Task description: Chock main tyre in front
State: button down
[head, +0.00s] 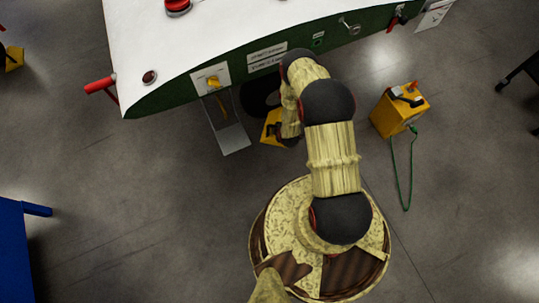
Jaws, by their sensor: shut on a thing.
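The dark main tyre (256,97) sits in shadow under the green side of the white-topped body, partly hidden by my arm. A yellow chock (268,126) is on the near side of the tyre, close to it. My gripper (280,131) is at the chock's right side and is shut on it. My wrist and arm hide much of the gripper and part of the chock. I cannot tell whether the chock touches the tyre or the floor.
A grey plate (228,138) hangs or leans left of the chock. A yellow box (400,108) with a green cable (408,175) stands on the floor to the right. A red handle (100,85) sticks out at left. A blue object (15,250) stands lower left. Open floor lies between.

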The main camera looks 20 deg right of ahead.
aim_at(272, 144)
jog(key=s+a+f+n, duration=0.1)
jog(key=f, duration=0.2)
jog(key=s+a+f+n+y+b, duration=0.1)
jog(key=f, duration=0.3)
jog(key=s+a+f+n+y, duration=0.1)
jog(key=s+f, duration=0.1)
jog(key=f, duration=0.1)
jog(key=shift+a+f+n+b, duration=0.1)
jog(key=shift+f+n+b, duration=0.05)
jog(key=shift+n+b, duration=0.25)
jog(key=s+a+f+n+y+b, duration=0.2)
jog(key=s+a+f+n+y, duration=0.15)
jog(key=s+a+f, duration=0.35)
jog(key=w+f+b, duration=0.2)
jog(key=w, duration=1.2)
jog(key=w+f+b, duration=0.3)
jog(key=w, duration=1.2)
jog(key=shift+w+d+h, duration=0.2)
jog(key=shift+w+h, duration=0.05)
jog(key=shift+h, duration=0.1)
jog(key=shift+d+f, duration=0.1)
jog(key=shift+d, duration=0.1)
jog(key=shift+w+d+f+n, duration=0.1)
jog(key=shift+d+n, duration=0.05)
jog(key=shift+d, duration=0.3)
jog(key=shift+w+d+n, duration=0.1)
jog(key=shift+d, duration=0.4)
